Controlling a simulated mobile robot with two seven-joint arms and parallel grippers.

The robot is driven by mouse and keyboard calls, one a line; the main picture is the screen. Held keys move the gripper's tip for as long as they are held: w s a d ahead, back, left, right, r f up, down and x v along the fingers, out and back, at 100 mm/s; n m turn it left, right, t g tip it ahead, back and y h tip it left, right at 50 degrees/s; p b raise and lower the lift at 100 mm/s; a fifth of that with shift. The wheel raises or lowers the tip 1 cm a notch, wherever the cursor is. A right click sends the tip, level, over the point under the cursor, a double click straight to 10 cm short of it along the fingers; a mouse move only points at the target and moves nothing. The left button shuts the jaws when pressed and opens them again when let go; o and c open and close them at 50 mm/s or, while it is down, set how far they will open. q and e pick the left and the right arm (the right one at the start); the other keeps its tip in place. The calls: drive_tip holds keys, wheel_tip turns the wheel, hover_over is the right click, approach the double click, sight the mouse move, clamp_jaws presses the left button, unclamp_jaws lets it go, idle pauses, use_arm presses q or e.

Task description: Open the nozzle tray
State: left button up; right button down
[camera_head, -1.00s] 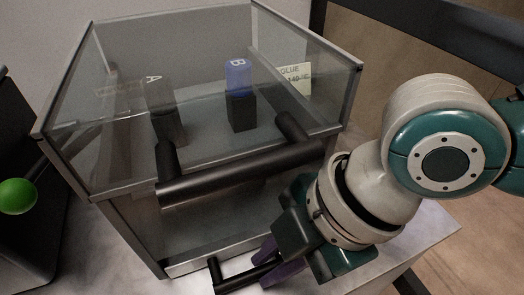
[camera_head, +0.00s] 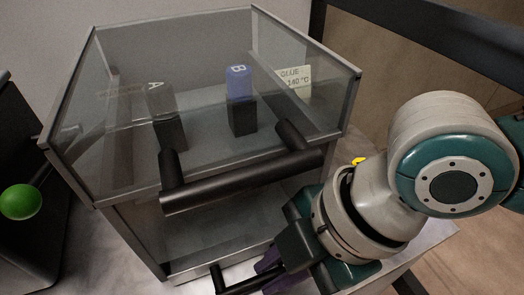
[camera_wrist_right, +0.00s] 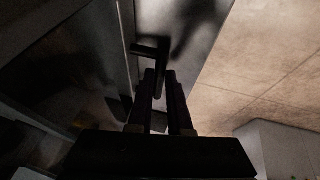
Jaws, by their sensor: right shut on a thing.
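The nozzle tray's dark handle (camera_head: 238,286) sticks out low at the front of the metal and glass cabinet, at the bottom edge of the head view. My right gripper (camera_head: 271,272), with purple fingers, is shut on the right part of this handle. In the right wrist view the two fingers (camera_wrist_right: 160,78) lie on either side of the dark handle (camera_wrist_right: 148,50), close to the metal front. The wrist view is dark. The tray itself cannot be made out, so how far it is out is unclear. My left gripper is not in view.
Above the tray handle, a thick black bar handle (camera_head: 240,180) runs across the cabinet's front. Behind the glass stand blocks marked A (camera_head: 160,100) and B (camera_head: 239,82), and a glue label (camera_head: 295,80). A green ball (camera_head: 20,202) is at the left.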

drive_tip(key=s+d+p, duration=0.3)
drive_tip(key=s+p, duration=0.3)
drive_tip(key=s, duration=0.4)
drive_tip(key=shift+s+d, duration=0.2)
drive_tip(key=c, duration=0.8)
unclamp_jaws()
drive_tip(key=shift+c, duration=0.2)
drive_tip(key=p+v, duration=0.2)
drive_tip(key=v, duration=0.8)
